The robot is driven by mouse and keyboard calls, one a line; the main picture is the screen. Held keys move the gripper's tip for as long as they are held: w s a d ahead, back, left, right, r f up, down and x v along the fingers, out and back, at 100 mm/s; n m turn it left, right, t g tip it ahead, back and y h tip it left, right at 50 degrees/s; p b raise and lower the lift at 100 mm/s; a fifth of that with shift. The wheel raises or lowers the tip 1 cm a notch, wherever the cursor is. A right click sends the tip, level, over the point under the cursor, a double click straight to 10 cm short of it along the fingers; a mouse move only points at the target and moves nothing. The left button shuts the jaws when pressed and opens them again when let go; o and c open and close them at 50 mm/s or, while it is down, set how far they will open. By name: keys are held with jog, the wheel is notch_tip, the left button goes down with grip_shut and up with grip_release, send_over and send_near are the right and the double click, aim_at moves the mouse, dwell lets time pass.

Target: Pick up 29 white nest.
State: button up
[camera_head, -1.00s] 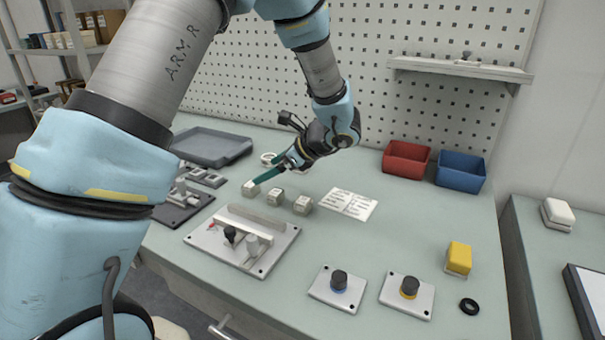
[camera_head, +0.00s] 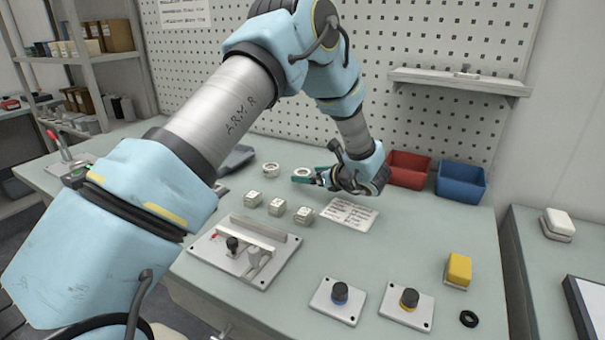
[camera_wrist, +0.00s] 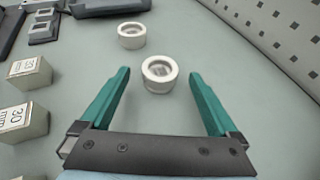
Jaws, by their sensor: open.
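Two round white ring-shaped parts lie on the bench at the back, and I cannot read a number on either. The nearer ring (camera_wrist: 160,76) lies between and slightly ahead of the fingertips of my open gripper (camera_wrist: 160,72); neither finger touches it. This ring also shows in the head view (camera_head: 303,172) at the teal fingers of my gripper (camera_head: 308,176). The second ring (camera_head: 271,169) stands to its left, farther off in the wrist view (camera_wrist: 131,36). Three pale labelled blocks (camera_head: 278,206) stand in a row nearby; one block (camera_wrist: 22,122) reads 30.
A white label card (camera_head: 349,213) lies right of the blocks. Red (camera_head: 408,168) and blue (camera_head: 461,180) bins stand at the back right. A fixture plate (camera_head: 225,254) is in front. A grey tray (camera_head: 237,158) is partly hidden by my arm. The pegboard rises behind.

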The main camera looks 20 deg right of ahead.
jog(key=shift+p+x, duration=0.3)
jog(key=shift+x, duration=1.1)
jog(key=shift+c, duration=0.4)
jog(key=c, duration=1.4)
